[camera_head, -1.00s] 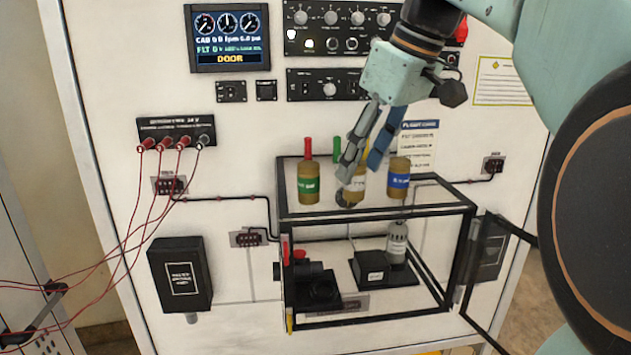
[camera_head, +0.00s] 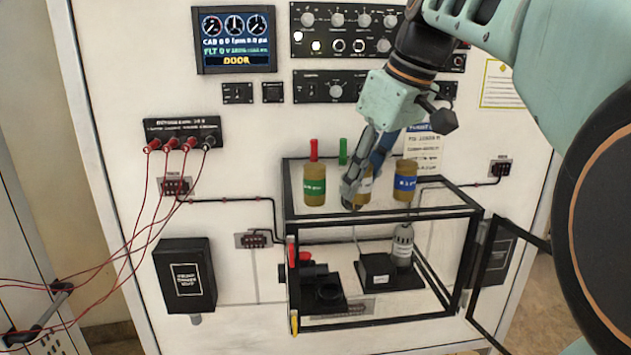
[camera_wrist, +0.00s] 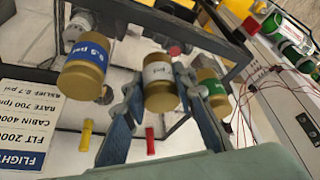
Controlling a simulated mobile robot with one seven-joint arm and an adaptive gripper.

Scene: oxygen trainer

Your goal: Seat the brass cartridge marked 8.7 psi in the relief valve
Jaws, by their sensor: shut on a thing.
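My gripper (camera_head: 354,186) is shut on the middle brass cartridge (camera_head: 366,190), which has a white label and stands at the top of the clear box. In the wrist view this cartridge (camera_wrist: 161,88) sits upright between the two fingers; its label shows "psi", but the number is unreadable. A green-label cartridge (camera_head: 314,186) stands to its left and a blue-label cartridge (camera_head: 405,184) to its right. Inside the box is a black block with a round opening (camera_head: 328,291), possibly the relief valve; I cannot tell for sure.
The black-framed box (camera_head: 385,213) has its door (camera_head: 497,275) swung open at the right. A grey cylinder (camera_head: 403,246) stands inside on a black base (camera_head: 377,270). A flight card (camera_wrist: 25,120) reads relief 8.7 psi. Red leads hang at the left.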

